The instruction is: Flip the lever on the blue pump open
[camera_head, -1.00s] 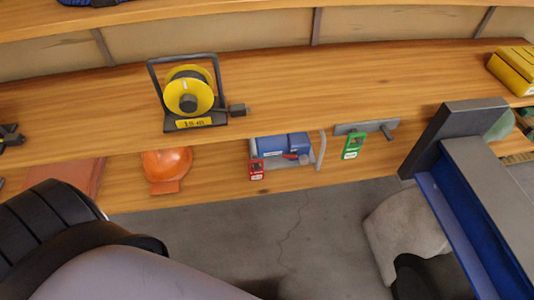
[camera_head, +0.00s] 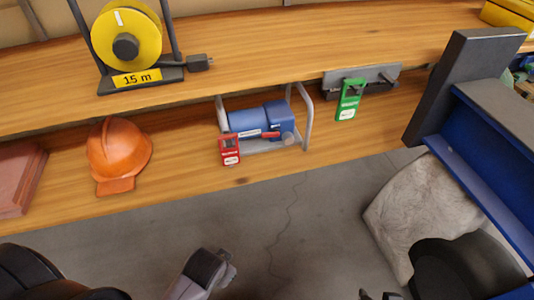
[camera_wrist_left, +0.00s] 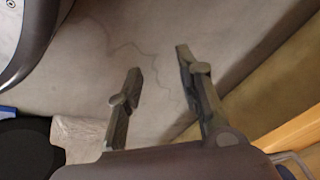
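The blue pump (camera_head: 248,122) sits in a grey tubular frame on the lower shelf in the head view. A small red lever (camera_head: 270,134) lies on its front side, roughly along the body. A red tag (camera_head: 230,150) hangs at its left end. My left gripper (camera_head: 222,268) is below and in front of the shelf, over the floor, apart from the pump. In the left wrist view its two fingers (camera_wrist_left: 158,62) are spread with nothing between them. Dark tips at the bottom edge of the head view may be my right gripper (camera_head: 380,295); its state is unclear.
An orange helmet (camera_head: 118,150) is left of the pump. A green tag (camera_head: 349,98) hangs by a grey bracket to the right. A cable reel (camera_head: 127,45) stands on the shelf above. A blue and grey beam (camera_head: 490,140) and pale sack (camera_head: 410,205) are at right.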

